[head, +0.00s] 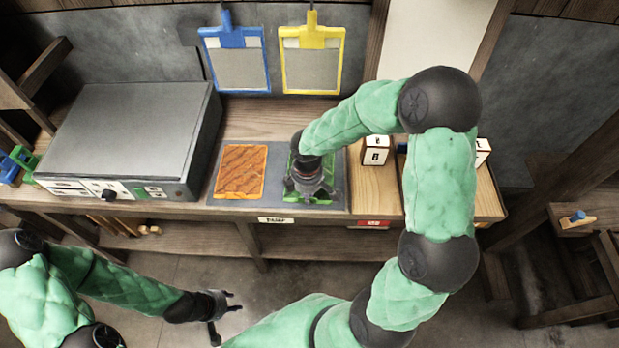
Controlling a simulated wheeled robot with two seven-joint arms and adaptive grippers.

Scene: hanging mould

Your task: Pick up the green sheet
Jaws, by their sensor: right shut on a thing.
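The green sheet (318,199) lies on the right half of the dark grey mat (270,151) on the bench. Only its edges show, as my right gripper (309,194) covers most of it. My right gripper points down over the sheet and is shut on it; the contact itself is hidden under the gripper. My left gripper (226,304) is low at the front, away from the bench, with its fingers apart and nothing between them.
An orange sheet (241,171) lies on the mat's left half. A grey machine (130,130) stands at the left. Blue (239,69) and yellow (312,66) framed panels hang on the back wall. A white-faced box (376,152) stands right of the mat, close to my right arm.

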